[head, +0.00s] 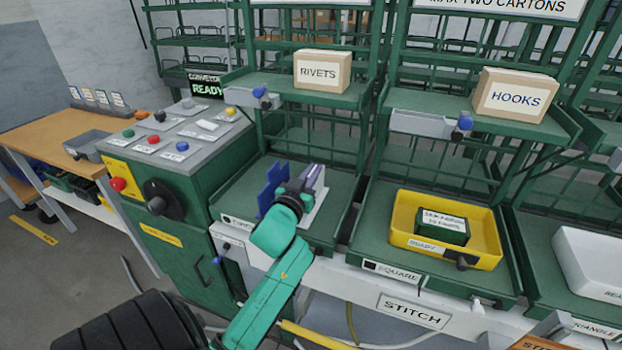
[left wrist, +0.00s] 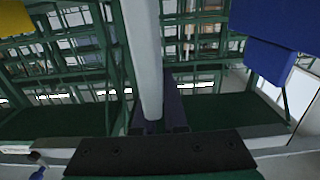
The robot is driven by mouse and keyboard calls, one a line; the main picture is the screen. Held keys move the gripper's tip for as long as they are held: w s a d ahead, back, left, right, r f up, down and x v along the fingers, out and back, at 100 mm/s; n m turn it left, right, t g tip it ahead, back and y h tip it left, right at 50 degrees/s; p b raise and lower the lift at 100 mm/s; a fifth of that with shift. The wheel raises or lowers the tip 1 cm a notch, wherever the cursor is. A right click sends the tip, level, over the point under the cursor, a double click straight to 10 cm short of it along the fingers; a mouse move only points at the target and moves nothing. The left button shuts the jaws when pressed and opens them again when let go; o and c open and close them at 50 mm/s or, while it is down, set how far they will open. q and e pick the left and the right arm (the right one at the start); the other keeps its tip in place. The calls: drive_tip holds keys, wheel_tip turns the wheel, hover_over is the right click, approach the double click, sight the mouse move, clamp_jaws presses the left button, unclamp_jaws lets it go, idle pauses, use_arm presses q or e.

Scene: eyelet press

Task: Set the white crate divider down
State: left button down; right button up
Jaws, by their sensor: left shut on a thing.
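The white crate divider (head: 315,206) shows as a pale upright piece at my left gripper (head: 312,178), over the left green shelf bay. My left gripper is shut on it. In the left wrist view the divider (left wrist: 145,60) is a long pale bar running up from between the dark fingers (left wrist: 160,112). The arm and wrist hide part of it in the head view, and I cannot tell whether its lower edge touches the shelf. My right gripper is not in view.
A blue upright piece (head: 270,187) stands just left of my left gripper. A yellow tray (head: 480,252) holding a green box (head: 441,227) sits in the bay to the right. A control cabinet (head: 165,215) stands at left. Cartons marked RIVETS (head: 322,71) and HOOKS (head: 514,96) sit above.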

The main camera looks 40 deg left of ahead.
use_arm(q)
drive_tip(key=shift+w+f, duration=0.1)
drive_tip(key=shift+f, duration=0.5)
drive_tip(key=shift+r, duration=0.15)
drive_tip(key=c, duration=1)
unclamp_jaws()
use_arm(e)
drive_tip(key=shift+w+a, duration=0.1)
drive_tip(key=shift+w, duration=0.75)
use_arm(q)
drive_tip(key=shift+s+d, duration=0.1)
drive_tip(key=shift+s, duration=0.15)
drive_tip(key=b+v, duration=0.1)
drive_tip(key=v, duration=1)
drive_tip(key=shift+s+d, duration=0.1)
drive_tip(key=shift+s, duration=0.2)
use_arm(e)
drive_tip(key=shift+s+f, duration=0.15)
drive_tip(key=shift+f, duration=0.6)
